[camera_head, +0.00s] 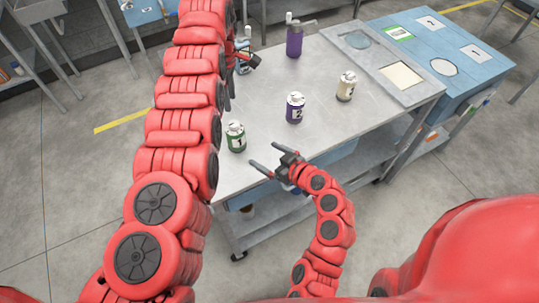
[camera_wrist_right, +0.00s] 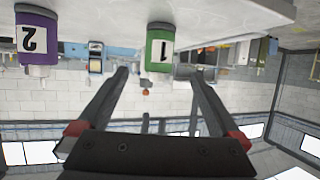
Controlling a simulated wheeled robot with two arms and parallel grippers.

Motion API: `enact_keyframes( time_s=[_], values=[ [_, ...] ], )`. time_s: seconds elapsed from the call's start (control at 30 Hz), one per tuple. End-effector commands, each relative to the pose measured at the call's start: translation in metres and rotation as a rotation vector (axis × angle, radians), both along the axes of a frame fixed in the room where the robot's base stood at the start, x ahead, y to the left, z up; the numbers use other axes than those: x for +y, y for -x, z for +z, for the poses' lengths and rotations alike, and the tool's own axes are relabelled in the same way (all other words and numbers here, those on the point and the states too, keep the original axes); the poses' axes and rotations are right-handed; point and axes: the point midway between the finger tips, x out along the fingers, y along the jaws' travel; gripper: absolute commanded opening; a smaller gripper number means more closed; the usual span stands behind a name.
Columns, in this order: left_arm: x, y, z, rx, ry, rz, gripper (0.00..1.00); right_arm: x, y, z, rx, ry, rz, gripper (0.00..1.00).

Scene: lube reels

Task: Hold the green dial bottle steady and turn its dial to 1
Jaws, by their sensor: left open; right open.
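The green dial bottle (camera_head: 236,136) stands upright near the left front edge of the grey table (camera_head: 320,130), with a white label reading 1 and a pale top. In the right wrist view, which is upside down, the green bottle (camera_wrist_right: 160,57) appears beyond and between my open fingertips. My right gripper (camera_head: 264,155) is open and empty, close to the front right of the bottle and apart from it. My left gripper (camera_head: 247,62) is open, farther back over the table's left side, partly hidden by my arm. The dial setting is too small to read.
A purple bottle labelled 2 (camera_head: 295,108) and a cream bottle (camera_head: 346,87) stand to the right. A tall purple container (camera_head: 294,40) stands at the back. A grey panel with cutouts (camera_head: 360,45) and a blue box (camera_head: 450,50) lie at the right.

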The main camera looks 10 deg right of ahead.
Motion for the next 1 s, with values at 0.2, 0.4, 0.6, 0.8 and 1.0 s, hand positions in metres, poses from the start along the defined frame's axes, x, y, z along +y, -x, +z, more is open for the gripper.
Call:
enact_keyframes(
  time_s=[0.2, 0.4, 0.6, 0.8, 1.0],
  values=[
    [0.000, 0.000, 0.000, 0.000, 0.000, 0.000, 0.50, 0.020, -0.028, -0.014, 0.002, -0.003, 0.004, 1.00],
    [0.000, 0.000, 0.000, 0.000, 0.000, 0.000, 0.50, 0.040, -0.059, -0.030, 0.004, -0.001, 0.003, 1.00],
    [0.000, 0.000, 0.000, 0.000, 0.000, 0.000, 0.50, 0.057, -0.087, -0.042, 0.002, -0.001, 0.001, 1.00],
    [0.000, 0.000, 0.000, 0.000, 0.000, 0.000, 0.50, 0.072, -0.109, -0.055, 0.003, 0.000, 0.001, 1.00],
    [0.000, 0.000, 0.000, 0.000, 0.000, 0.000, 0.50, 0.080, -0.124, -0.060, -0.001, -0.001, -0.001, 1.00]
  ],
)
